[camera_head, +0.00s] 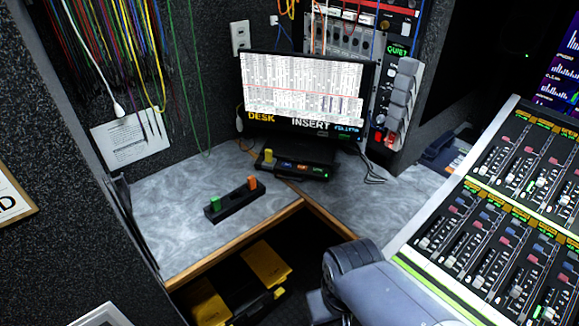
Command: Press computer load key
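A small black control box (297,167) sits on the grey desk below the monitor. It has a yellow knob or lever (268,155) at its left end and a row of small coloured keys (302,167) along its front. The key labels are too small to read, so I cannot tell which one is the load key. The monitor (302,90) above shows a white spreadsheet-like screen with "DESK" and "INSERT" lettering below it. My gripper is not visible. A grey-blue rounded part with a dark ribbed end shows at the bottom; I cannot tell if it is my arm.
A second black box (234,201) with a green and an orange lever stands on the grey desk (165,215), nearer its front edge. A mixing console (500,220) fills the right. Yellow-and-black cases (265,262) lie under the desk. Cables hang at upper left.

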